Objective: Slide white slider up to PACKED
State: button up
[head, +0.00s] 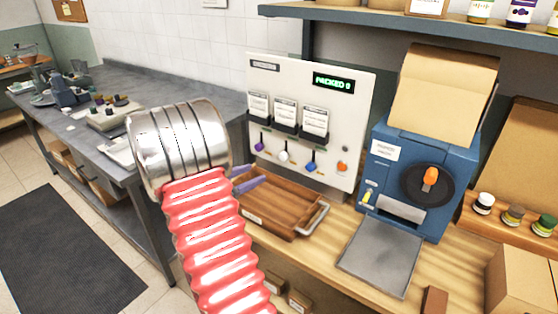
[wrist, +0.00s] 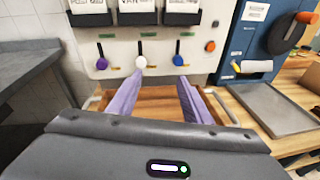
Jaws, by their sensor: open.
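The white slider (head: 284,156) is the middle of three knobs on the pale upright panel (head: 348,130), between a purple slider (head: 259,146) and a blue slider (head: 310,167). In the wrist view the white slider (wrist: 140,62) is straight ahead, low on its track, just beyond the left fingertip. A lit green display reading "PACKED 0" (head: 333,82) is at the panel's upper right. My gripper (wrist: 160,80) is open and empty, with its purple fingers apart in front of the panel. Whether the left finger touches the white slider I cannot tell.
A wooden tray (head: 272,222) with a metal handle lies below the panel. A blue machine (head: 412,190) with an orange-handled dial and a grey plate (head: 381,257) stand to the right. Card holders (head: 285,115) hang above the sliders. An orange knob (head: 342,167) is right of them.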

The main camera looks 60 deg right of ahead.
aim_at(281, 158)
jog(key=w+d+f+n+t+h, duration=0.1)
jog(key=d+f+n+h, duration=0.1)
jog(key=d+f+n, duration=0.3)
jog(key=shift+w+d+f+t, duration=0.4)
jog(key=shift+d+f, duration=0.4)
jog(key=shift+d, duration=0.35)
jog(key=d, duration=0.4)
jog(key=s+d, duration=0.1)
jog(key=d, duration=0.4)
jog(key=s+d, duration=0.1)
jog(key=d, duration=0.3)
jog(key=shift+s+d, duration=0.1)
jog(key=shift+d, duration=0.2)
grip_shut()
